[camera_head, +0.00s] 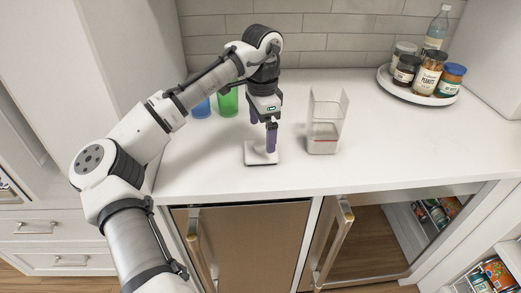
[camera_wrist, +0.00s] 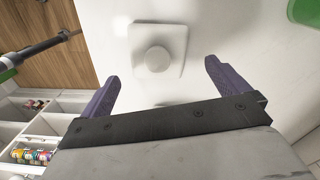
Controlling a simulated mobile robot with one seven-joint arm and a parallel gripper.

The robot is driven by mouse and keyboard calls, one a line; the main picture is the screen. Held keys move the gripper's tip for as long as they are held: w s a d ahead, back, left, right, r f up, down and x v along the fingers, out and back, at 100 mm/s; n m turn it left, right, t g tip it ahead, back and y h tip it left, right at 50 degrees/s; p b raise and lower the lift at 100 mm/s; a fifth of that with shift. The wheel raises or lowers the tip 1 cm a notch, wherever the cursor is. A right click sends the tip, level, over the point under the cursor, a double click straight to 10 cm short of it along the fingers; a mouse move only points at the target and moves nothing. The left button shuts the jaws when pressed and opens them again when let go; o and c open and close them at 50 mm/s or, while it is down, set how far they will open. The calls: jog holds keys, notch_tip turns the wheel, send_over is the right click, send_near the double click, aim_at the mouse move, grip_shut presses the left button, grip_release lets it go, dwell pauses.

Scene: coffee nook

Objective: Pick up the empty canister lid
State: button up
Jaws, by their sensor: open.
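The canister lid (camera_head: 253,156) is a flat white square lying on the white counter. In the wrist view the lid (camera_wrist: 140,62) shows a round white knob in its middle, just beyond my fingertips. My gripper (camera_head: 270,148) points down over the lid and hides part of it in the head view. Its two purple fingers are spread with nothing between them; in the wrist view my gripper (camera_wrist: 162,72) is lined up below the knob. I cannot tell whether a fingertip touches the lid. The clear open canister (camera_head: 326,125) stands right of the lid.
A blue cup (camera_head: 201,108) and a green cup (camera_head: 228,101) stand behind my arm. A round tray (camera_head: 395,92) with several jars and a bottle is at the back right. The counter's front edge is close to the lid; the counter right of the canister is clear.

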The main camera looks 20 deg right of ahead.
aim_at(262, 143)
jog(key=shift+s+f+p, duration=0.2)
jog(key=shift+f+p, duration=0.65)
jog(key=shift+f, duration=2.1)
jog(key=c, duration=0.8)
jog(key=shift+r, duration=0.1)
